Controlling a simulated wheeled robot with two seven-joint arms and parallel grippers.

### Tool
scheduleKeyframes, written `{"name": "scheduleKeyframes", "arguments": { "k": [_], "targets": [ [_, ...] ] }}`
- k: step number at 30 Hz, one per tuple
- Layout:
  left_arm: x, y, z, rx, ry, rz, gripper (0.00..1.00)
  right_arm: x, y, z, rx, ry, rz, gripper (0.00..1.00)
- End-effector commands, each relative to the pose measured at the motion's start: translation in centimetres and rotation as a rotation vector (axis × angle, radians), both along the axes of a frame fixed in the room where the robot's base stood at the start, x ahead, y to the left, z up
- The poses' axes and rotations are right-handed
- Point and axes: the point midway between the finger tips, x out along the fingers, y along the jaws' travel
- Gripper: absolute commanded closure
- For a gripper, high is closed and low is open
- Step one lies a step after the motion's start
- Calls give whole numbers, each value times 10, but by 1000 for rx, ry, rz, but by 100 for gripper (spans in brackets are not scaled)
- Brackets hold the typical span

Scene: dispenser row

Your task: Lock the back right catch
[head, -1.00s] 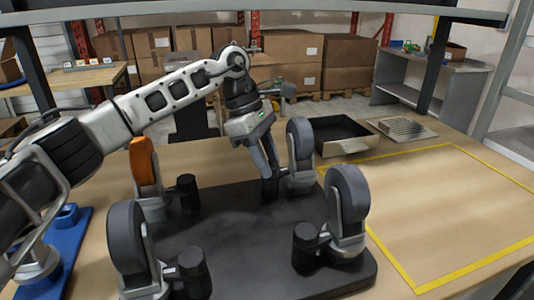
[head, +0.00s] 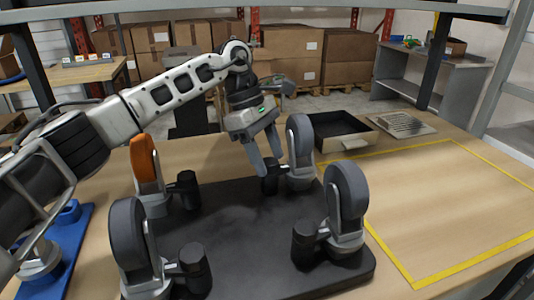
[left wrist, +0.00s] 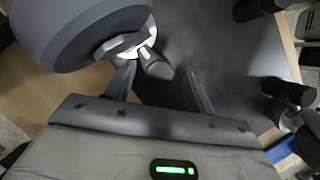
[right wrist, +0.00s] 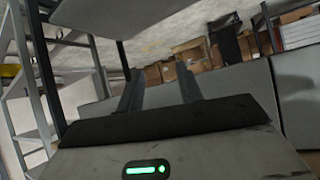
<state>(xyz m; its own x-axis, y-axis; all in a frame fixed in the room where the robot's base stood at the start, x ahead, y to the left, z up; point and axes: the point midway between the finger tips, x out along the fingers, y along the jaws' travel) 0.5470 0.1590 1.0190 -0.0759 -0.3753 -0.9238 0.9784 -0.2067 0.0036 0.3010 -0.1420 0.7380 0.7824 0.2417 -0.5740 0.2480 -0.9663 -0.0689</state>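The back right caster (head: 300,145) stands wheel-up on the dark base plate (head: 240,260), with a short black cylinder (head: 270,180) beside its foot. My left gripper (head: 269,164) is over that cylinder, fingers pointing down and apart, with nothing held. In the left wrist view, the caster wheel (left wrist: 80,30) is at the top left. The cylinder (left wrist: 158,68) shows between the open fingers (left wrist: 162,78), a pale fitting (left wrist: 128,44) close by. I cannot tell the catch's position. My right gripper (right wrist: 158,72) shows only in its wrist view, open and empty.
An orange-wheeled caster (head: 146,165) is back left; grey casters stand front left (head: 128,235) and front right (head: 346,200), each with a black cylinder. A black tray (head: 345,145) and a slotted plate (head: 403,125) lie behind. The yellow-outlined area (head: 440,205) at right is clear.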

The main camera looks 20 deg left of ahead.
Motion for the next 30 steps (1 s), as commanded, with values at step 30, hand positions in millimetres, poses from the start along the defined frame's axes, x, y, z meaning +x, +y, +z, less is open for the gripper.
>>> {"name": "scheduleKeyframes", "arguments": {
  "k": [30],
  "targets": [
    [6, 28, 69, 0, 1, 1, 46, 2, 1, -1, 13, -5, -6, 64]
  ]
}}
